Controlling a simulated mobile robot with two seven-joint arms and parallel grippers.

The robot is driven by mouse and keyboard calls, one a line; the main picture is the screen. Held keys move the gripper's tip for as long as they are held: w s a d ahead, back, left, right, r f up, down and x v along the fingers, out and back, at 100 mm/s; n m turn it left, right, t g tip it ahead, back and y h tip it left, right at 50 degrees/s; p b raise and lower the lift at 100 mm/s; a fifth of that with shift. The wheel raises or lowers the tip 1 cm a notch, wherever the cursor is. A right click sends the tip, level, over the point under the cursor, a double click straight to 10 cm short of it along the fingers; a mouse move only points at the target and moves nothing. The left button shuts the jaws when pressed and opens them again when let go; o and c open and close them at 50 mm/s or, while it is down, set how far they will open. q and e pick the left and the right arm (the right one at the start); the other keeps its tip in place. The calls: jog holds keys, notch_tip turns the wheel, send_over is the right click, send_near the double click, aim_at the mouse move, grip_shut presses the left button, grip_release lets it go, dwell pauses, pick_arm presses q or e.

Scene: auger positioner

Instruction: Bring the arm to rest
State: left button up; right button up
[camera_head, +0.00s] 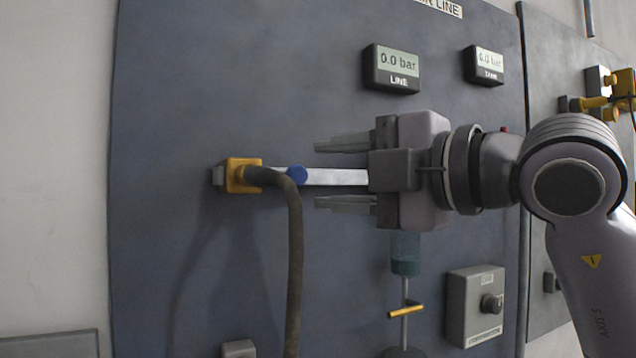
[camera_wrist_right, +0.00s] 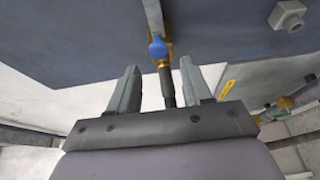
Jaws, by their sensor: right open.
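My right gripper (camera_head: 345,173) reaches in from the right of the head view, pointing left, in front of the blue-grey panel (camera_head: 180,80). Its two fingers are spread apart, one above and one below a pale horizontal bar (camera_head: 335,177). They do not appear to grip it. In the right wrist view the open fingers (camera_wrist_right: 158,85) stand either side of a dark hose, with a blue round knob (camera_wrist_right: 158,47) beyond them. The gripper body hides the bar's right part. My left gripper is not in view.
A yellow fitting (camera_head: 238,175) with a hanging dark hose (camera_head: 294,260) is left of the fingers. Two gauges, LINE (camera_head: 391,68) and TANK (camera_head: 484,66), read 0.0 bar above. A knob box (camera_head: 474,304) and a yellow-handled valve (camera_head: 406,310) are below. Panel space at far left is clear.

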dwell(0.5)
notch_tip(320, 180, down, 13)
jog(key=a+n+g+y+p, duration=0.2)
jog(key=a+n+g+y, duration=0.1)
jog(key=g+y, duration=0.5)
jog(key=w+d+f+m+t+h+p, duration=0.1)
jog(key=d+f+m+t+h, duration=0.4)
jog(key=f+m, duration=0.35)
jog(key=d+f+m+t+h, duration=0.45)
jog(key=f+m, duration=0.25)
jog(key=f, duration=0.3)
jog(key=w+d+f+m+t+h+p, duration=0.1)
jog(key=d+f+m+t+h, duration=0.45)
jog(key=f+m, duration=0.3)
jog(key=s+d+f+m+g+h, duration=0.1)
jog(key=s+f+g, duration=0.3)
jog(key=s+f, duration=0.5)
jog(key=s+d+f+m+g+h, duration=0.2)
jog(key=s+f+g, duration=0.3)
jog(key=s+f, duration=0.4)
notch_tip(320, 180, down, 7)
jog(key=shift+d+r+m+h, duration=0.15)
jog(key=shift+d+m+h, duration=0.1)
jog(key=shift+m+h, duration=0.05)
